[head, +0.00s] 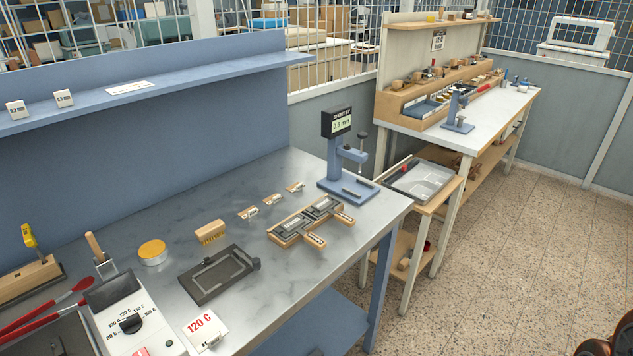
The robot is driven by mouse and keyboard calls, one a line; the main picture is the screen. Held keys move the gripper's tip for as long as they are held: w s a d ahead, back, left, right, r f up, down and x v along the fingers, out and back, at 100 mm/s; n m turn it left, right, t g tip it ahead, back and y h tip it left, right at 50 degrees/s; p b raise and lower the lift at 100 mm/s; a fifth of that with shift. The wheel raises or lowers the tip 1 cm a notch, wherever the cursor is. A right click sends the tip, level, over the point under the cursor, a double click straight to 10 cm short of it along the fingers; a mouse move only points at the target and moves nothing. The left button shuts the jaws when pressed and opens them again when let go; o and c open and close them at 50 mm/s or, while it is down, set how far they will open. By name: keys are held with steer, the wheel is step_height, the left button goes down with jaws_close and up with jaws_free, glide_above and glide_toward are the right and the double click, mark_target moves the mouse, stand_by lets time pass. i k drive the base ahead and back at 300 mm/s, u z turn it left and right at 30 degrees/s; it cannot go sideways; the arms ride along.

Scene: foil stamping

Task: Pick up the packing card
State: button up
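Two small white cards stand on the blue shelf at the upper left, a left one (17,109) and a right one (64,98), each with a thickness in mm printed on it. The print is small; the right one seems to read 0.5 mm. A flat white strip (130,87) lies farther right on the shelf. I cannot tell which of these is the packing card. A dark display (337,122) on the blue stand at the bench's right end shows a mm reading, seemingly 0.8 mm.
The metal bench (290,265) holds a dark framed plate (218,273), a wooden holder (311,221), a yellow-lidded tin (152,252), a white heater control box (130,318) and a 120 C card (204,329). A side table with a tray (423,181) stands right.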

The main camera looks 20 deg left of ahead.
mark_target(274, 199)
steer(key=u, duration=0.25)
steer(key=i, duration=0.8)
steer(key=u, duration=1.1)
steer(key=i, duration=0.5)
steer(key=u, duration=0.45)
